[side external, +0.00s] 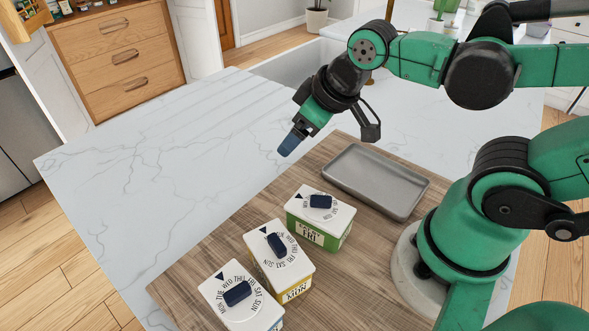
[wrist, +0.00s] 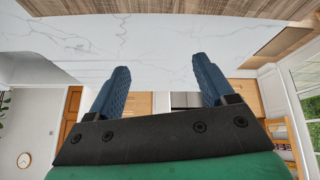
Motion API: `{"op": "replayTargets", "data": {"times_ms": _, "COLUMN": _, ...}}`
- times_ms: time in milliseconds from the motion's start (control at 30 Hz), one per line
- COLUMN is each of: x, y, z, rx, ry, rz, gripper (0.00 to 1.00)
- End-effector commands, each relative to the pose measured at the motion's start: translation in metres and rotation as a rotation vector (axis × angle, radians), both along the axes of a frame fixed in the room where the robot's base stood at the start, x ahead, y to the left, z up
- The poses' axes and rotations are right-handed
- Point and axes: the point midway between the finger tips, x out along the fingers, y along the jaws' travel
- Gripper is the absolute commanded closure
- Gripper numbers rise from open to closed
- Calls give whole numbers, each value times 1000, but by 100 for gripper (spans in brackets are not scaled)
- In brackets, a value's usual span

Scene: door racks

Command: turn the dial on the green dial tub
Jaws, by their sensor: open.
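The green dial tub (side external: 317,227) stands on the wooden board, the farthest of three tubs. Its white lid carries a ring of day names and a dark blue dial knob (side external: 321,201); its front label reads FRI. My gripper (side external: 290,145) is above and behind the tub, over the far edge of the board, apart from the tub. In the wrist view my gripper (wrist: 160,85) shows two blue fingers spread wide with nothing between them. The tub is not in the wrist view.
A yellow dial tub (side external: 291,277) and a blue dial tub (side external: 270,318) stand nearer on the wooden board (side external: 205,255). A grey tray (side external: 372,182) lies right of the green tub. The marble countertop (side external: 150,150) at left is clear.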

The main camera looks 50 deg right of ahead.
Motion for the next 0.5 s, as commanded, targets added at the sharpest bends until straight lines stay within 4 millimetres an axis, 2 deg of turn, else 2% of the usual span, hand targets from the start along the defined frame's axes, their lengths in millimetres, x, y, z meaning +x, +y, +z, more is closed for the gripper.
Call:
{"op": "replayTargets", "data": {"times_ms": 33, "x": 2, "y": -8, "z": 4, "rx": 44, "ry": -32, "rz": -81, "gripper": 27}}
{"op": "replayTargets", "data": {"times_ms": 167, "x": 3, "y": -12, "z": 9, "rx": 116, "ry": -50, "rz": -202, "gripper": 64}}
{"op": "replayTargets", "data": {"times_ms": 200, "x": 2, "y": -9, "z": 9, "rx": 134, "ry": -29, "rz": -237, "gripper": 76}}
{"op": "replayTargets", "data": {"times_ms": 300, "x": -5, "y": 1, "z": 10, "rx": 176, "ry": 54, "rz": -370, "gripper": 100}}
{"op": "replayTargets", "data": {"times_ms": 500, "x": -25, "y": 16, "z": 19, "rx": 201, "ry": 186, "rz": -790, "gripper": 100}}
